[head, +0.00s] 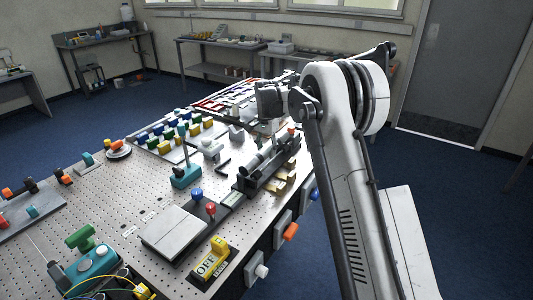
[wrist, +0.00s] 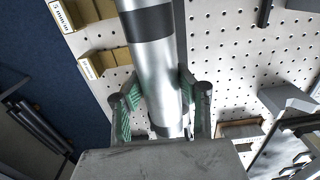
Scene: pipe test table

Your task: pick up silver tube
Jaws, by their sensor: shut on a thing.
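The silver tube (wrist: 158,60) is a smooth metal cylinder with dark bands. It runs from the top edge of the wrist view down between the fingers of my gripper (wrist: 159,84). The green-padded fingers are shut on it, one on each side. Its lower end is partly hidden by the gripper body. In the head view my arm reaches over the far right part of the table, and the fingers are too small to make out there. A dark rack with tube-like parts (head: 266,163) stands near the arm; I cannot tell whether the held tube is among them.
Yellow blocks (wrist: 97,62) lie on the perforated table (wrist: 230,50) left of the tube. A grey bracket (wrist: 288,100) is at the right. In the head view, coloured blocks (head: 180,130), a teal-based lever (head: 186,176) and a flat grey plate (head: 175,233) crowd the table.

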